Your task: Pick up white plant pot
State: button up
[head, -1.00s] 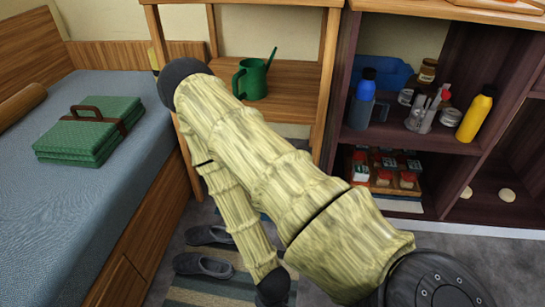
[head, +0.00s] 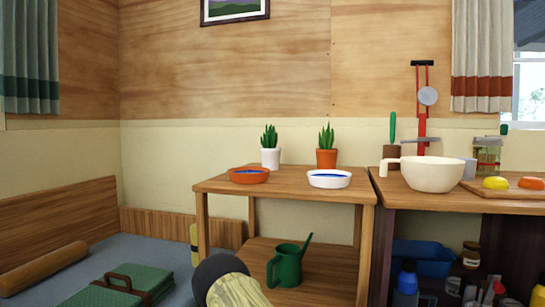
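The white plant pot (head: 270,158) holds a spiky green plant and stands upright at the back of the small wooden table (head: 226,187). A terracotta pot (head: 326,159) with a similar plant stands to its right. An orange bowl (head: 249,175) is in front of the white pot, and a white bowl (head: 329,179) is in front of the terracotta pot. Part of my arm shows at the bottom, in front of the table's lower shelf. My gripper is not in view.
A green watering can (head: 288,265) stands on the table's lower shelf. To the right, a counter (head: 425,202) holds a cream bowl (head: 432,175) and a cutting board with fruit. A bed (head: 60,262) with a folded green mat (head: 122,287) is at left.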

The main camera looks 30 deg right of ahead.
aim_at(270, 154)
jog(key=z, duration=1.45)
